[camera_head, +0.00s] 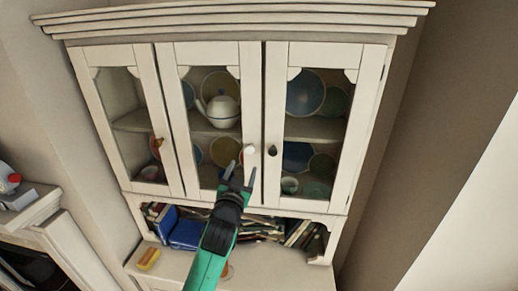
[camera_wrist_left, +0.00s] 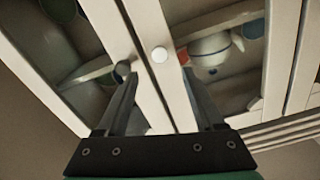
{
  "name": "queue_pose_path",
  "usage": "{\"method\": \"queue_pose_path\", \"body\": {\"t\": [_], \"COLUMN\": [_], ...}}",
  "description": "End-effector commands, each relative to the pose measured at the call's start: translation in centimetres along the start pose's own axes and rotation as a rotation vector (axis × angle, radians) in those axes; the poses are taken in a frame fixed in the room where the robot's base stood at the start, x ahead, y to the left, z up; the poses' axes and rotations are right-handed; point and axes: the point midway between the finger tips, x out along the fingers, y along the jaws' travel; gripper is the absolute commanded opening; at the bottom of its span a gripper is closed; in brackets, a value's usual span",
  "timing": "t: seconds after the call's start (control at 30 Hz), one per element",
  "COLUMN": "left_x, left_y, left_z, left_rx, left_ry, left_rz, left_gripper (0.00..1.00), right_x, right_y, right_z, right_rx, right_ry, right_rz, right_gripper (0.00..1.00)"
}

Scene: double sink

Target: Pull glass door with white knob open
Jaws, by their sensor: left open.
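The white knob (camera_head: 249,150) sits on the right stile of the middle glass door (camera_head: 214,58) of a cream cabinet. The door is shut. My left gripper (camera_head: 240,172) is open and empty, just below the knob in the head view. In the left wrist view, the white knob (camera_wrist_left: 160,54) shows between the lines of the two fingers, just beyond the fingertips (camera_wrist_left: 159,78). I see no contact with it. The right gripper is not in view.
A dark knob (camera_head: 272,151) on the right glass door (camera_head: 350,130) is close beside the white one. The left door has a brown knob (camera_head: 158,142). A teapot (camera_head: 222,110) and plates stand behind the glass. Books (camera_head: 187,233) fill the shelf below. A sponge (camera_head: 148,258) lies on the ledge.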

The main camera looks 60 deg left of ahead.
Motion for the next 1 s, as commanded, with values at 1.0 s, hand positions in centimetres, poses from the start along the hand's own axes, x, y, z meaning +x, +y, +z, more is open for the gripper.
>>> {"method": "queue_pose_path", "body": {"t": [1.0], "left_x": [11.6], "left_y": [0.0], "left_z": [-0.2], "left_rx": [-0.001], "left_ry": [0.003], "left_rz": [0.002], "left_gripper": [0.70], "right_x": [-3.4], "right_y": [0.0], "right_z": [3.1], "right_rx": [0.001], "right_ry": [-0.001], "right_rz": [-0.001], "right_gripper": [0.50]}}
